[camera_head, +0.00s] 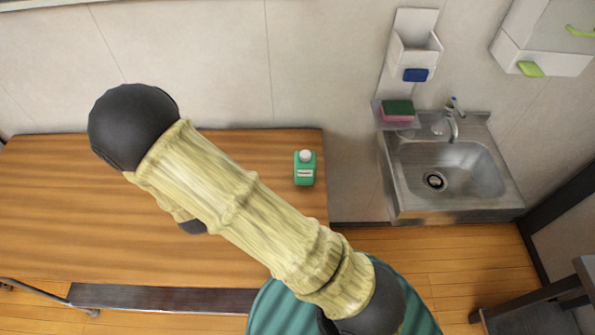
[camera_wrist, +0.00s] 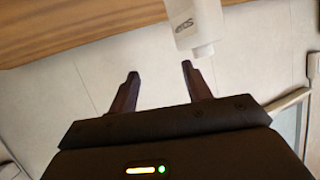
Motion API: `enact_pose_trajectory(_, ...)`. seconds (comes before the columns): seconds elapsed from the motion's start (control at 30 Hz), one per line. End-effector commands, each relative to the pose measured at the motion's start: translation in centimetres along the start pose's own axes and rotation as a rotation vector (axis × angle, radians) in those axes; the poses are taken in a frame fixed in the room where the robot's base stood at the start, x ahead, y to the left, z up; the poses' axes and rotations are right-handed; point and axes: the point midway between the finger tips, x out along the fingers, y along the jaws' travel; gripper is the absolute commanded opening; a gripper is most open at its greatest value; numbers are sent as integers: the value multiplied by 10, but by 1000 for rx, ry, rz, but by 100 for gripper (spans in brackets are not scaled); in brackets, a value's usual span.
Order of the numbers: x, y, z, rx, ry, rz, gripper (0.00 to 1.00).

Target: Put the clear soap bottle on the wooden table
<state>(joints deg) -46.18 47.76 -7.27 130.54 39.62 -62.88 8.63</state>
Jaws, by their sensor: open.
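In the wrist view a pale, whitish bottle with dark lettering (camera_wrist: 191,20) shows at the top, its narrow neck and cap pointing down the picture. It appears to be the soap bottle; its far end is cut off by the frame. My gripper (camera_wrist: 159,70) is open and empty, with its two dark fingers apart. The bottle is just beyond the right fingertip, not between the fingers. The wooden table (camera_head: 60,200) fills the left of the head view and shows at the wrist view's top left (camera_wrist: 80,22). I cannot tell whether the bottle touches it. My arm hides that area in the head view.
A green bottle with a white cap (camera_head: 304,172) stands near the table's right end. A metal sink (camera_head: 470,175) is at right, with a green and pink sponge (camera_head: 397,111) on a shelf beside it. The table's left part is clear.

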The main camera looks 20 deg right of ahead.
Motion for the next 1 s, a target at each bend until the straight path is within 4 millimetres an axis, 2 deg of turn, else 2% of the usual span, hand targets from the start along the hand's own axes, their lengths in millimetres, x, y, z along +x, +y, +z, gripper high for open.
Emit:
enact_pose_trajectory(0.03, 1, 15, -11, 24, -59, 10, 49)
enact_pose_trajectory(0.17, -8, 47, -25, 50, -229, 9, 49)
enact_pose_trajectory(0.37, -44, 100, -43, 51, -467, -4, 49)
enact_pose_trajectory(0.57, -105, 158, -53, 8, -682, -3, 49)
enact_pose_trajectory(0.7, -157, 198, -54, -37, -823, 19, 49)
enact_pose_trajectory(0.83, -193, 222, -51, -70, -916, 44, 49)
enact_pose_trajectory(0.9, -203, 228, -49, -80, -942, 50, 49)
enact_pose_trajectory(1.0, -206, 230, -48, -85, -954, 52, 49)
